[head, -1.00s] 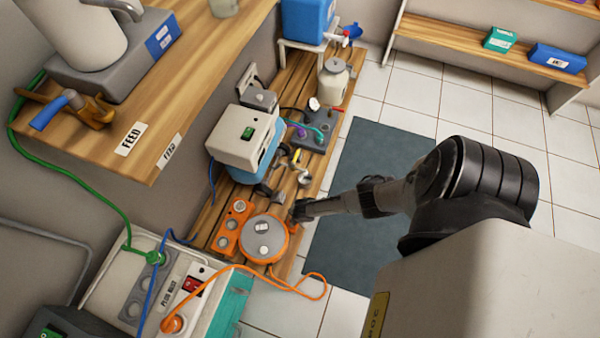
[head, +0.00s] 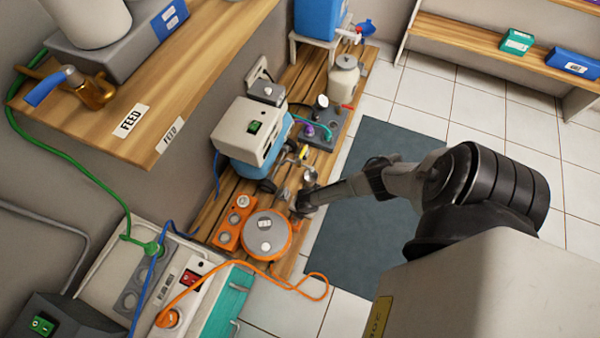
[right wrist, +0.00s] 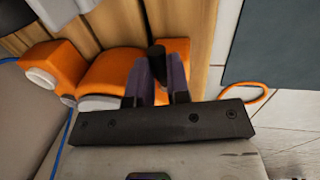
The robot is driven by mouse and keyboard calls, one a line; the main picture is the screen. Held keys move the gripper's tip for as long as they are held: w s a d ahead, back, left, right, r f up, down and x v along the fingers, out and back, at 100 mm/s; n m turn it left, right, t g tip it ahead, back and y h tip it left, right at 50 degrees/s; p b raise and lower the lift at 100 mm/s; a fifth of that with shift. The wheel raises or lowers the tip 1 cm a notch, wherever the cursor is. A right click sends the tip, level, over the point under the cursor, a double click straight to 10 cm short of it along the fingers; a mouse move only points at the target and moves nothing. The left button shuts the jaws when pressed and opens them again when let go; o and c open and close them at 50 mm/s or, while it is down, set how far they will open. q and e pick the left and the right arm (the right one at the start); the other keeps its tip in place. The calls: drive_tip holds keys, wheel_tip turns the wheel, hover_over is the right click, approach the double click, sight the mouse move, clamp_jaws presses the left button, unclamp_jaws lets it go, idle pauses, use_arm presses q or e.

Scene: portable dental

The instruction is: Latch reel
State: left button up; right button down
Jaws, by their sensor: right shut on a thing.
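The orange cable reel (head: 267,238) with a grey disc face lies on the wooden bench, at lower middle of the head view. Its orange body also shows in the right wrist view (right wrist: 108,72). My right gripper (head: 303,206) is at the reel's upper right edge. In the right wrist view its fingers (right wrist: 158,78) are shut on a short black latch handle (right wrist: 156,52) beside the orange body. The handle's lower part is hidden between the fingers, so I cannot tell how it is seated. My left gripper is not in view.
An orange socket block (head: 233,222) sits left of the reel. An orange cable (head: 290,288) loops down to the power box (head: 168,318). A beige-and-blue machine (head: 250,132) stands behind on the wooden bench (head: 222,197). The dark floor mat (head: 375,215) is clear.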

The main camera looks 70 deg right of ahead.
idle(0.3)
drive_tip(key=c, duration=1.1)
unclamp_jaws()
drive_tip(key=shift+r, duration=0.1)
drive_tip(key=shift+r+p, duration=0.3)
drive_tip(key=shift+p, duration=0.1)
wheel_tip(320, 180, up, 13)
drive_tip(key=s+p, duration=0.2)
drive_tip(key=p, duration=0.7)
drive_tip(key=shift+s+f, duration=0.15)
drive_tip(key=shift+s, duration=0.2)
